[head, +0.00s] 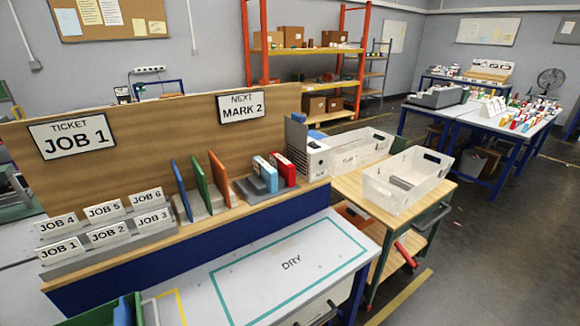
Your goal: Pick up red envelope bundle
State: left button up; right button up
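A red block with a white face (283,168), which looks like the red envelope bundle, stands upright in a grey holder (247,191) on the wooden shelf behind the table. A similar blue and white bundle (265,175) stands just to its left. The red one's lower part is partly hidden by the holder. Neither of my grippers shows in the head view.
Blue, green and orange upright dividers (219,178) and job cards (108,234) stand left of the holder. The white table marked DRY (240,267) has a clear top in front. White bins (409,180) sit on a wooden cart at right. A green bin (95,315) is at bottom left.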

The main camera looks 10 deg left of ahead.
aim_at(285, 169)
jog(key=i+l, duration=0.35)
jog(key=i+l+u, duration=0.1)
jog(key=i+l, duration=0.25)
jog(key=l, duration=0.25)
jog(key=i+l, duration=0.3)
jog(key=l, duration=0.15)
jog(key=i+u, duration=0.05)
